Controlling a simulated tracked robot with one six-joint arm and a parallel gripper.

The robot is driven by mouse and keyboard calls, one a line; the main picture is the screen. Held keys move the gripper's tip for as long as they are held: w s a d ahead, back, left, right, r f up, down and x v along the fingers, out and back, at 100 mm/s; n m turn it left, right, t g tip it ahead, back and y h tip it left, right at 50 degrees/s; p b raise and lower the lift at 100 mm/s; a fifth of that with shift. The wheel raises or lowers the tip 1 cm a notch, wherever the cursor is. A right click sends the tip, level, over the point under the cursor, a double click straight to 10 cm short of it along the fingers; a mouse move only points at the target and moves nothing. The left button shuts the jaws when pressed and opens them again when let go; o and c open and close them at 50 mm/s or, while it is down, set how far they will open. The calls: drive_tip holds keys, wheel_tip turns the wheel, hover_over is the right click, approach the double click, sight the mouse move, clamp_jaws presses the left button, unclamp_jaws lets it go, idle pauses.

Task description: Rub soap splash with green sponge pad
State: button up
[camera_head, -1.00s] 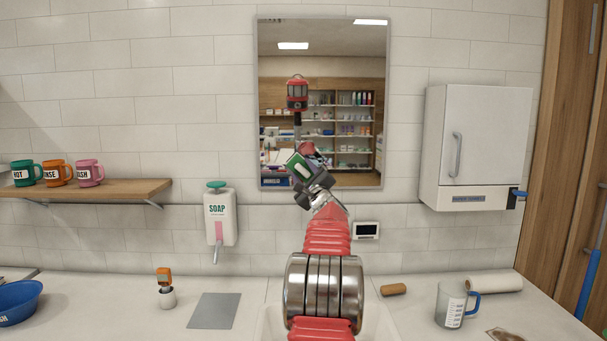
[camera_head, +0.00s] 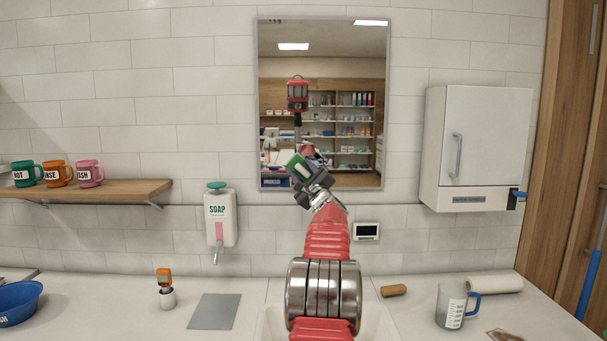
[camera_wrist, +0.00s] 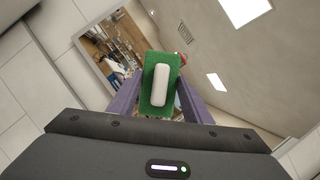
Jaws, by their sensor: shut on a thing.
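My gripper (camera_head: 305,174) is shut on the green sponge pad (camera_head: 297,165), which has a white grip on its back. In the wrist view the pad (camera_wrist: 147,101) sits between the two fingers (camera_wrist: 158,105), with its white side facing the camera. The pad is in front of the lower left part of the wall mirror (camera_head: 340,130); I cannot tell whether it touches the glass. I cannot make out a soap splash on the mirror; the pad and gripper hide part of the glass.
A soap dispenser (camera_head: 220,220) hangs left of the mirror, and a white cabinet (camera_head: 475,140) hangs right. A shelf (camera_head: 110,190) holds mugs. On the counter are a blue bowl (camera_head: 18,300), a grey mat (camera_head: 214,311), a measuring jug (camera_head: 452,306) and a paper roll (camera_head: 495,284).

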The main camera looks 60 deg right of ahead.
drive_tip(key=shift+d, duration=0.15)
drive_tip(key=shift+s+d, duration=0.4)
drive_tip(key=shift+s, duration=0.4)
drive_tip(key=shift+s+d, duration=0.35)
drive_tip(key=shift+s, duration=0.45)
drive_tip(key=shift+s+d, duration=0.5)
drive_tip(key=shift+s, duration=0.3)
drive_tip(key=shift+s+d, duration=0.45)
drive_tip(key=shift+s, duration=0.35)
drive_tip(key=shift+s, duration=0.1)
drive_tip(key=shift+s+d, duration=0.4)
drive_tip(key=shift+s, duration=0.4)
drive_tip(key=shift+s+d, duration=0.4)
drive_tip(key=shift+s, duration=0.4)
drive_tip(key=shift+w+r, duration=0.1)
drive_tip(key=shift+c, duration=0.6)
